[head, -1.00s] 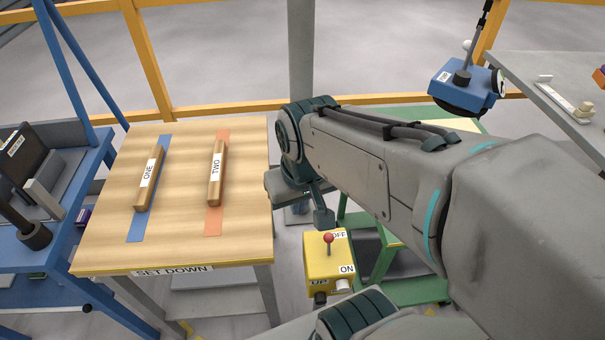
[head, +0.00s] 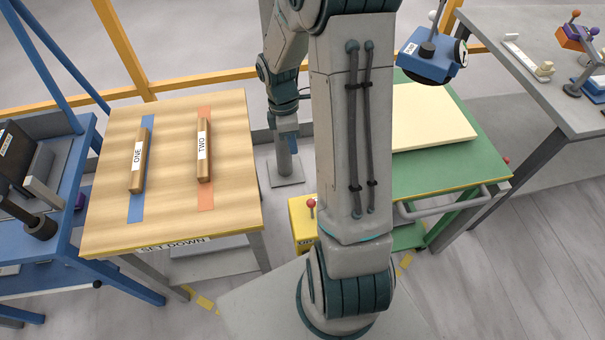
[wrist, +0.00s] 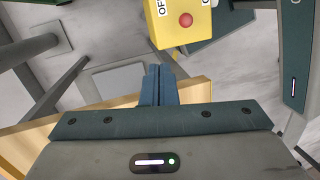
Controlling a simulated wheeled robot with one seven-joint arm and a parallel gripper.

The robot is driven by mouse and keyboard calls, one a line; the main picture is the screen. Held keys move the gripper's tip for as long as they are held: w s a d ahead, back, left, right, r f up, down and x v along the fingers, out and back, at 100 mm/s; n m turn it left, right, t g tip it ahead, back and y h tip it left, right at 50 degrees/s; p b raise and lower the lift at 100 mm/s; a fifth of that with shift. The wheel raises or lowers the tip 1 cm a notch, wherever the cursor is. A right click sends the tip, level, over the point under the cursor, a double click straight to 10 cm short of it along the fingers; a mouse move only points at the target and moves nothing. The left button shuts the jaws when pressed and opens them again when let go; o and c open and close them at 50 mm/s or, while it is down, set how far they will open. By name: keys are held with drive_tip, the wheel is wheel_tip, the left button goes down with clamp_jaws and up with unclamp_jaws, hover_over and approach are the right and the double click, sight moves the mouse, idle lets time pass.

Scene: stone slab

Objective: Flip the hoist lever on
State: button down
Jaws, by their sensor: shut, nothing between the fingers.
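The hoist lever is a short stalk with a red ball (head: 311,203) on a yellow box (head: 300,228). My arm hides the box's right part in the head view. In the wrist view the red ball (wrist: 185,19) is seen end-on on the yellow box (wrist: 167,34), beside an "OFF" label; the lever's tilt cannot be told. My gripper (head: 288,146) points down, behind and left of the box in the head view. Its blue fingers (wrist: 158,70) are shut and empty in the wrist view, just below the box in the picture, apart from the ball.
A wooden set-down table (head: 172,215) with bars ONE (head: 138,162) and TWO (head: 204,152) stands left. A green table (head: 470,165) with a cream slab (head: 432,120) stands right. A blue hanging hoist unit (head: 428,58) is above it. A grey post foot (head: 285,170) stands behind the box.

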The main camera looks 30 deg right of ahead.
drive_tip(key=f+n, duration=0.1)
drive_tip(key=d+f, duration=0.1)
drive_tip(key=w+f+n+p, duration=0.1)
drive_tip(key=shift+d+n+g+y, duration=0.15)
drive_tip(key=shift+n+g+y, duration=0.15)
drive_tip(key=shift+g, duration=0.1)
drive_tip(key=shift+s, duration=0.1)
drive_tip(key=x, duration=0.3)
drive_tip(key=s+p+x, duration=0.1)
drive_tip(key=x, duration=0.3)
drive_tip(key=s+p+x, duration=0.1)
drive_tip(key=x, duration=0.3)
drive_tip(key=shift+s+r, duration=0.2)
drive_tip(key=shift+r, duration=0.05)
drive_tip(key=shift+s+f, duration=0.2)
drive_tip(key=shift+s, duration=0.45)
